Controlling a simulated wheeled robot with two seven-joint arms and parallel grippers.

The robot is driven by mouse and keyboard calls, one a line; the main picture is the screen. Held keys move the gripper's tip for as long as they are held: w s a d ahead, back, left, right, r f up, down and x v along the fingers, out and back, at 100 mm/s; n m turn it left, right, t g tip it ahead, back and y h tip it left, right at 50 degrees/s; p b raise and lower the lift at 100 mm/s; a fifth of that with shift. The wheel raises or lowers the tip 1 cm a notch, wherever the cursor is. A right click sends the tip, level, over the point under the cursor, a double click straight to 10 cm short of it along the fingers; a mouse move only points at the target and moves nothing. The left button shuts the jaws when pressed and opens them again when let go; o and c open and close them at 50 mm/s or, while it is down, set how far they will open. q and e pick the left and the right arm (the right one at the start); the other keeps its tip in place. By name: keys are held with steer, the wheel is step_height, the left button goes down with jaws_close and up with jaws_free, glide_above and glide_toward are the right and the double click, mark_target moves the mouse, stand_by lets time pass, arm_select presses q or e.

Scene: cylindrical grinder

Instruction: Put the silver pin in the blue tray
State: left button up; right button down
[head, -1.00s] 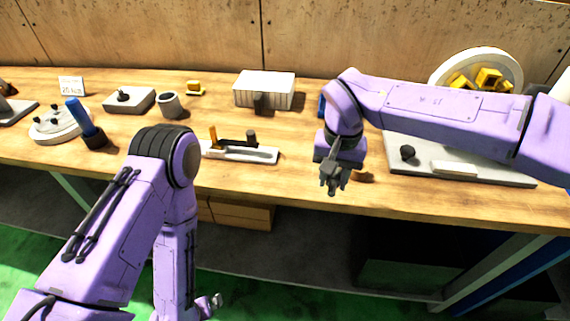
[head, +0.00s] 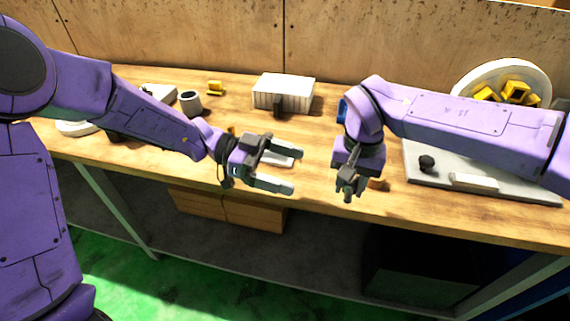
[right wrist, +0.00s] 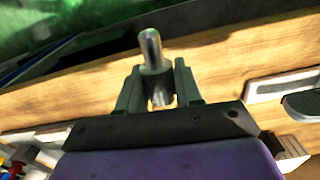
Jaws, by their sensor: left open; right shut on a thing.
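My right gripper (head: 348,194) is shut on the silver pin and holds it over the front part of the wooden bench. In the right wrist view the silver pin (right wrist: 152,52) stands out between the two fingers (right wrist: 158,88); it is a smooth cylinder with a wider collar. In the head view I cannot make the pin out from the gripper. My left gripper (head: 295,170) is open and empty, left of the right one. A small blue part (head: 342,110) shows behind my right arm; I cannot tell whether it is the blue tray, as most of it is hidden.
A white ribbed box (head: 284,93), a grey cup (head: 190,102) and a small yellow piece (head: 215,87) stand behind my left arm. A grey plate (head: 510,193) and a white round bowl of yellow parts (head: 505,85) are at the right. My left arm covers the left bench.

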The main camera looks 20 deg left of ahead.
mark_target(348, 186)
arm_select(q)
steer(key=x, duration=1.2)
steer(key=shift+m, duration=0.3)
steer(key=c, duration=1)
arm_select(e)
steer(key=shift+w, duration=0.1)
steer(key=c, duration=0.7)
jaws_free()
arm_select(q)
steer(key=shift+s+d, duration=0.1)
steer(key=shift+c, duration=0.2)
arm_select(e)
steer(key=shift+w, duration=0.1)
